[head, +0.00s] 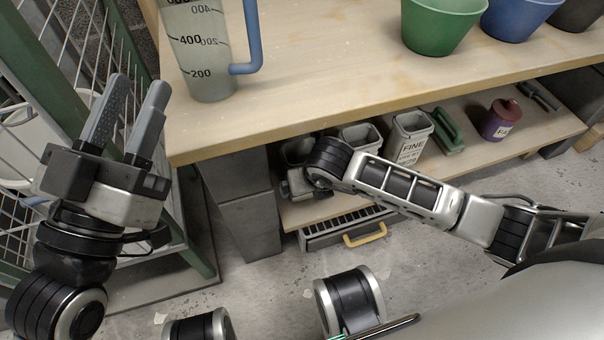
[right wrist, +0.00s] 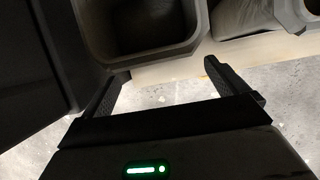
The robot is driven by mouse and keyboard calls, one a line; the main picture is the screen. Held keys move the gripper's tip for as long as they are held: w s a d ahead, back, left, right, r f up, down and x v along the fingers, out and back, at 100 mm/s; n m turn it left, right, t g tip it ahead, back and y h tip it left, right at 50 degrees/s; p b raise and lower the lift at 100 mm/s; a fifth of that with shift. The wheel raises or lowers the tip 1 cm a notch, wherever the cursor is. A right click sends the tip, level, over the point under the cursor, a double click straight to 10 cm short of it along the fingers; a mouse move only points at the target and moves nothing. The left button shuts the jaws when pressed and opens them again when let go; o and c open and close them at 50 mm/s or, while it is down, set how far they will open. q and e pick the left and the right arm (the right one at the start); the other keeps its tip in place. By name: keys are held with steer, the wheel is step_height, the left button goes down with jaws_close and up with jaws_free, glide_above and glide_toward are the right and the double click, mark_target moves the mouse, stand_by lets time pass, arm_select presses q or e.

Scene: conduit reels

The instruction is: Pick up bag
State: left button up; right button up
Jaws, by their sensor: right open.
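I see nothing that is clearly a bag. An open-topped pale container labelled FINE (head: 411,140) stands on the lower shelf, with similar open containers to its left; I cannot tell whether any is a bag. My right gripper (right wrist: 166,68) is open and empty in the right wrist view. Just beyond its fingers is a grey square-mouthed container (right wrist: 140,48), and another (right wrist: 245,22) is at the upper right. In the head view the right hand is at the shelf's left end, its fingers hidden. My left gripper (head: 140,84) is open and empty, raised at the left.
The workbench top (head: 330,75) overhangs the lower shelf (head: 480,152). On top stand a measuring jug (head: 205,60), a green bucket (head: 437,30) and a blue bucket (head: 515,20). A dark red jar (head: 501,122) is on the shelf. A green-framed mesh cage (head: 140,200) stands left.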

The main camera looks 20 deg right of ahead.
steer(key=w+b, duration=0.1)
steer(key=w, duration=0.1)
steer(key=w+f+b, duration=0.1)
steer(key=w, duration=0.1)
steer(key=shift+w+a, duration=0.1)
steer(key=shift+w, duration=0.1)
steer(key=c, duration=1.3)
arm_select(q)
steer(key=r+m+h, duration=0.1)
steer(key=m, duration=0.1)
steer(key=s+r+m+h, duration=0.1)
steer(key=h, duration=0.1)
steer(key=r+m+h, duration=0.1)
steer(key=m, duration=0.1)
steer(key=shift+s+d+r+m+h, duration=0.15)
steer(key=shift+s+r+m+h, duration=0.15)
steer(key=shift+r+h, duration=0.1)
arm_select(e)
steer(key=shift+c, duration=0.3)
steer(key=shift+r, duration=0.1)
